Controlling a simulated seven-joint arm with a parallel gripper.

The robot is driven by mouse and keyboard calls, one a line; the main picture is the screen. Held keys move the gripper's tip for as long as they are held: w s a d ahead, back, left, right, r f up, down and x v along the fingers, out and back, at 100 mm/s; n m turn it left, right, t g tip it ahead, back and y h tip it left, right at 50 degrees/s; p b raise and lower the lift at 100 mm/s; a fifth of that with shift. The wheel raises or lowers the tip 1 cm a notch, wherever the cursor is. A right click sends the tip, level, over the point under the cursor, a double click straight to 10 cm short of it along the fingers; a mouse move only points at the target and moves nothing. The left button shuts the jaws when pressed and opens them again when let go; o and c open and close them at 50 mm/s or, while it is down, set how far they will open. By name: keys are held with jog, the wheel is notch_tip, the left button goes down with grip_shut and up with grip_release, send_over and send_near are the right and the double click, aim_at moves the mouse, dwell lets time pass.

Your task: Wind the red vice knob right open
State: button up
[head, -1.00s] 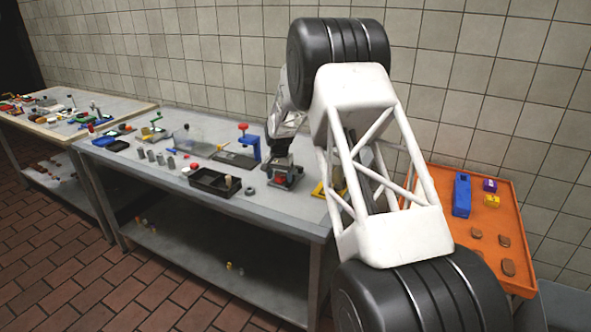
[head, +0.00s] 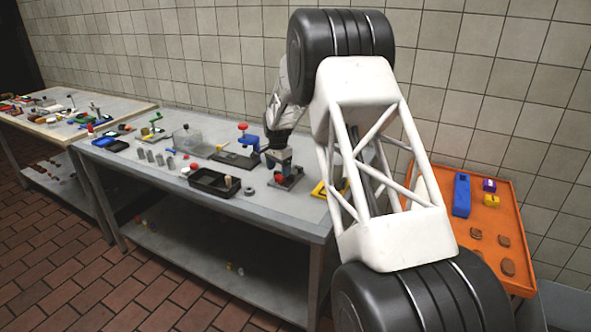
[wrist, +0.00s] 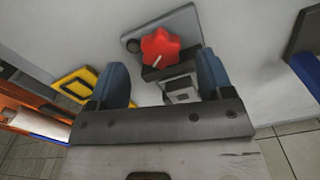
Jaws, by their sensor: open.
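The red star-shaped vice knob (wrist: 160,46) has a pale pointer line on its face. It sits on a small dark vice with a grey metal plate (wrist: 186,26) in the wrist view. My gripper (wrist: 162,64) is open, with one blue-padded finger on each side of the picture and clear gaps to the knob. The knob shows between and slightly beyond the fingertips.
A yellow frame (wrist: 72,86) lies left of the vice in the wrist view. An orange tray (head: 445,172) stands at the right.

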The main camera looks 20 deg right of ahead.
aim_at(279, 177)
notch_tip(279, 177, up, 5)
jog(key=shift+f, duration=0.15)
jog(key=shift+s+d+f+n+h, duration=0.45)
jog(key=shift+s+f+n+h, duration=0.15)
jog(key=shift+n, duration=0.3)
jog(key=shift+s+d+f+n+t+h, duration=0.55)
jog(key=shift+n+h, duration=0.6)
jog(key=shift+n, duration=1.4)
jog(key=shift+s+d+f+n+t+h, duration=0.1)
jog(key=shift+s+d+n+t+h, duration=0.6)
jog(key=shift+n, duration=1.8)
jog(key=shift+s+d+f+n+t+h, duration=0.15)
jog(key=shift+s+d+f+n+h, duration=0.4)
jog(key=shift+n+h, duration=1.55)
jog(key=shift+d+r+n+y, duration=0.2)
jog(key=shift+d+n+y, duration=0.1)
jog(key=shift+n+y, duration=0.15)
